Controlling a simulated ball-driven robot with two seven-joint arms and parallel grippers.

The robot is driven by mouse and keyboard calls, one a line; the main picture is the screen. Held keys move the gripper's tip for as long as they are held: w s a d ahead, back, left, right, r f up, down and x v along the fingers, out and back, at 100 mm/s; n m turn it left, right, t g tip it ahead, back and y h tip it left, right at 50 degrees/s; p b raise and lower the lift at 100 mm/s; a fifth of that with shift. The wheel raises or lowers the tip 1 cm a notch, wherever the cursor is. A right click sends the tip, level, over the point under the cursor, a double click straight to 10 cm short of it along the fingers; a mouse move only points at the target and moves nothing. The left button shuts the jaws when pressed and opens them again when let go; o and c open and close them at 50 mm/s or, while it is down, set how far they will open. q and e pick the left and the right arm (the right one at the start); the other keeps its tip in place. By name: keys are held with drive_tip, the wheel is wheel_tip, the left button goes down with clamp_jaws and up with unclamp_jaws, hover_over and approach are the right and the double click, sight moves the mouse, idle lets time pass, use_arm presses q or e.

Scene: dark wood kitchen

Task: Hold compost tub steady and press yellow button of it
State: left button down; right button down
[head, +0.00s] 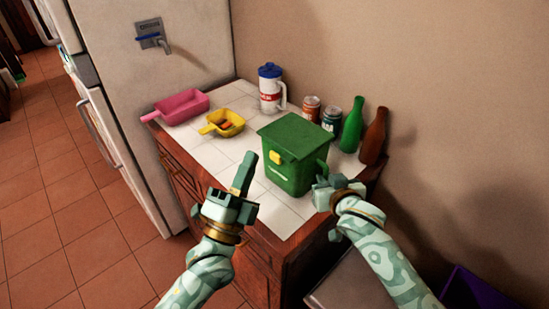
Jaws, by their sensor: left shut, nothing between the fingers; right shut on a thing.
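The green compost tub (294,153) stands upright on the white tiled counter with its lid down. Its yellow button (275,157) is on the front, just under the lid's edge. My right gripper (325,182) is at the tub's right side, shut on the tub, seemingly at its side handle; the exact contact is small and partly hidden. My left gripper (245,165) is shut and empty, its fingers pointing up to the left of the yellow button and apart from it in the picture.
The tiled counter (215,150) also holds a pink scoop (182,107), a yellow scoop (222,123), a white jug with blue lid (270,92), two cans (331,119), a green bottle (352,125) and a brown bottle (373,137). A fridge (165,85) stands left. A purple bin (475,290) is lower right.

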sight(276, 157)
use_arm(q)
drive_tip(key=w+a+f+n+g+y, duration=0.2)
drive_tip(key=f+n+y, duration=0.3)
drive_tip(key=n, duration=1)
drive_tip(key=w+a+f+n+g+y, duration=0.1)
drive_tip(key=f+n+g+y, duration=0.2)
drive_tip(key=n, duration=1.3)
wheel_tip(276, 157, down, 2)
drive_tip(key=y, duration=0.2)
drive_tip(key=shift+w+a+f+y, duration=0.25)
drive_tip(key=shift+w+a+y, duration=0.1)
drive_tip(key=shift+y, duration=0.05)
drive_tip(key=w+d, duration=0.6)
drive_tip(key=shift+d, duration=0.25)
drive_tip(key=shift+d, duration=0.1)
drive_tip(key=shift+w+d, duration=0.2)
drive_tip(key=shift+d, duration=0.05)
